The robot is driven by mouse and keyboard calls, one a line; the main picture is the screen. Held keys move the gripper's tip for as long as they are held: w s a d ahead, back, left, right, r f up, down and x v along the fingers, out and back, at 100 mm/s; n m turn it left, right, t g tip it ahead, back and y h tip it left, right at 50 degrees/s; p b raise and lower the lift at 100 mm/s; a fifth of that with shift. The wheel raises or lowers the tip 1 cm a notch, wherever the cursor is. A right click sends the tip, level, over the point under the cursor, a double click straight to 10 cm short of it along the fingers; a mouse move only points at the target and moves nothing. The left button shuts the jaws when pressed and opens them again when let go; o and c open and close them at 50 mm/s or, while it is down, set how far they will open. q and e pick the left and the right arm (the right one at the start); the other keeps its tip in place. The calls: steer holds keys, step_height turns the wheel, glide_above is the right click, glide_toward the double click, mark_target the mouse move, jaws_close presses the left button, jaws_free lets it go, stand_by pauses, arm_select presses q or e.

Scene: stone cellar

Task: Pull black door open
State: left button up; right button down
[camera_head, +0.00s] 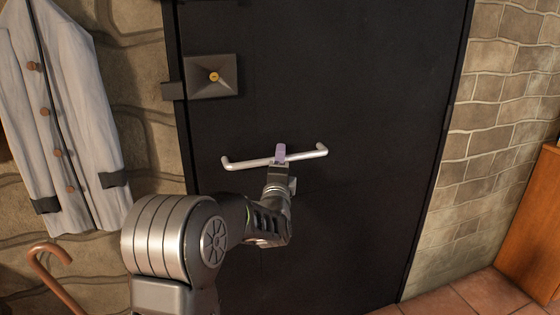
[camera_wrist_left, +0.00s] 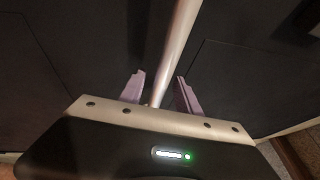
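The black door (camera_head: 350,90) fills the middle of the head view and looks shut in its frame. A pale metal bar handle (camera_head: 242,162) runs across it, slightly tilted, with bent ends meeting the door. My left gripper (camera_head: 280,153) is at the middle of this handle, its purple fingertips overlapping the bar. In the left wrist view, the handle (camera_wrist_left: 178,45) passes between the two purple fingers (camera_wrist_left: 160,88) of my left gripper, which stand apart with a gap visible on both sides of the bar. My right gripper is in neither view.
A dark lock plate (camera_head: 211,77) with a brass centre sits at the door's upper left. A pale coat (camera_head: 65,110) hangs on the stone wall at left, above a brown cane (camera_head: 55,262). A wooden piece of furniture (camera_head: 535,225) stands at right on the tiled floor (camera_head: 470,297).

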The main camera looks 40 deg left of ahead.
arm_select(q)
steer(key=shift+c, duration=0.2)
jaws_close()
stand_by(1.1)
